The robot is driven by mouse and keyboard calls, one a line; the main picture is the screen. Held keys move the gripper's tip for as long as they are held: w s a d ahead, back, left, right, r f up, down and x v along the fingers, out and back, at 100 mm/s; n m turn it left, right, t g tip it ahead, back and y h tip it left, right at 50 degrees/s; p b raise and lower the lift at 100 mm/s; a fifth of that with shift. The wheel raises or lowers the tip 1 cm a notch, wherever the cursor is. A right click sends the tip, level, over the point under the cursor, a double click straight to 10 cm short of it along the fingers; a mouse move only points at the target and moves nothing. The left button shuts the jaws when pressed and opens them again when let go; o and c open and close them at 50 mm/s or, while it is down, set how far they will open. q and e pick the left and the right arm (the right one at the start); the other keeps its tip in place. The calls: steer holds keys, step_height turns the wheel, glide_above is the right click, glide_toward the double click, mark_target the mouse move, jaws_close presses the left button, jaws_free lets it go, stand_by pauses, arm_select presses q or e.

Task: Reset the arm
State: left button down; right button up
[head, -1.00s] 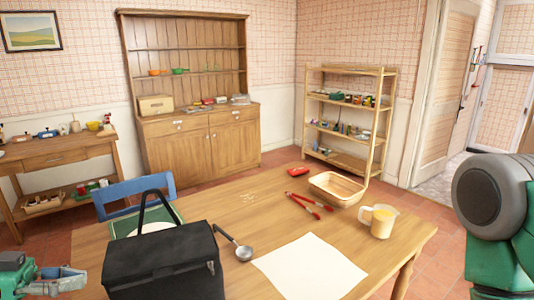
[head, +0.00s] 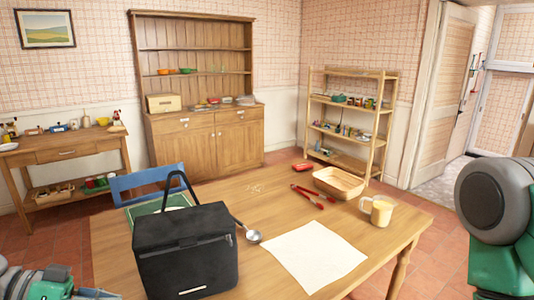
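My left gripper (head: 95,294) is at the bottom left corner of the head view, cut off by the lower edge, so its fingers cannot be judged. It is left of the black cooler bag (head: 184,250), apart from it in the picture. My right arm (head: 495,220) shows at the right edge as a grey and green joint. Its gripper is out of view. The wooden table (head: 260,205) stands in front of me.
On the table are a ladle (head: 252,236), white paper (head: 314,256), red-handled tongs (head: 307,196), a wooden basket (head: 339,183) and a yellow-filled mug (head: 380,211). A blue chair (head: 145,183) stands behind. Bare tabletop lies around the paper.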

arm_select(q)
steer(key=s+d+f+n+g+y+b, duration=0.25)
steer(key=s+d+f, duration=0.2)
steer(key=f, duration=0.45)
steer(key=s+d+f+n+g+y+b, duration=0.1)
steer(key=s+d+f+n+y, duration=0.3)
steer(key=f, duration=0.6)
steer(key=s+a+f+y+b, duration=0.3)
steer(key=s+f+y, duration=0.3)
steer(key=s+f, duration=0.4)
steer(key=shift+s+a+f+n, duration=0.3)
steer(key=shift+s+f+n, duration=0.05)
steer(key=shift+s, duration=0.45)
arm_select(e)
step_height(320, 180, down, 7)
steer(key=d, duration=0.1)
steer(key=shift+d, duration=0.25)
